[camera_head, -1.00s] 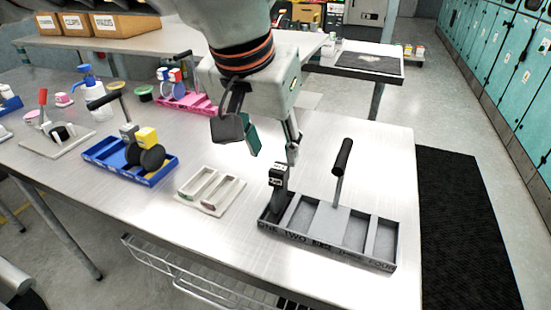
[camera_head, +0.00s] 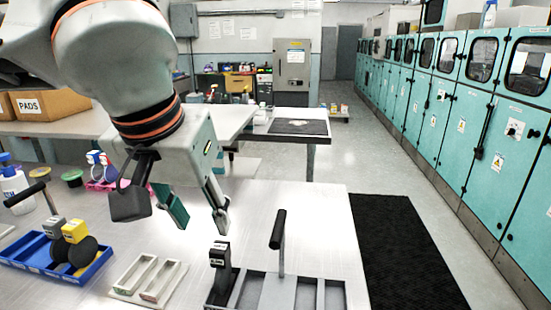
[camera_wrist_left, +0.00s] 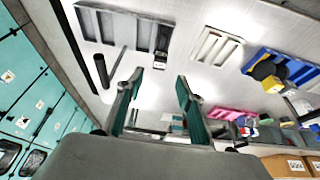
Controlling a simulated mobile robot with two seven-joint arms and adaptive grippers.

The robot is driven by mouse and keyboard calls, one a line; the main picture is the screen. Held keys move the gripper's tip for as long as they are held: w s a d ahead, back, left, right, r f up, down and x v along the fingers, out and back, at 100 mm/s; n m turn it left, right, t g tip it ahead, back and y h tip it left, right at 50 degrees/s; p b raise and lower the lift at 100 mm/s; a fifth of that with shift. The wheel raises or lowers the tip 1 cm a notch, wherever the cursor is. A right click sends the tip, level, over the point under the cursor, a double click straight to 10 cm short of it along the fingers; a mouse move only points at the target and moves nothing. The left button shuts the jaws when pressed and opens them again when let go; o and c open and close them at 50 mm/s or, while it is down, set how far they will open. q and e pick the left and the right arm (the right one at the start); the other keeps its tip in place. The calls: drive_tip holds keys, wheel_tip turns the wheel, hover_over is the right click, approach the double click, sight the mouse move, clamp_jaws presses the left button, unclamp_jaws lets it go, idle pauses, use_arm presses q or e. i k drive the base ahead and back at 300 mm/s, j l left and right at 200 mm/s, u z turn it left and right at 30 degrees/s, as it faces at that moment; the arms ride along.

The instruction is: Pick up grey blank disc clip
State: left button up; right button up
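The grey clip (camera_head: 54,228) sits in the blue tray (camera_head: 88,272) at the lower left of the head view, beside a yellow clip (camera_head: 75,231) with a dark disc. The blue tray also shows at the right of the left wrist view (camera_wrist_left: 300,73), where I cannot clearly pick out the grey clip. My left gripper (camera_head: 195,210) is open and empty above the table, behind the ivory tray and to the right of the blue tray. Its two teal-padded fingers stand apart in the left wrist view (camera_wrist_left: 156,95). My right gripper is not in view.
An ivory two-slot tray (camera_head: 128,287) lies right of the blue tray. A pink tray (camera_head: 103,185) and a white bottle (camera_head: 17,188) stand at the left.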

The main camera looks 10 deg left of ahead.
sight(60, 248)
drive_tip(key=k, duration=0.95)
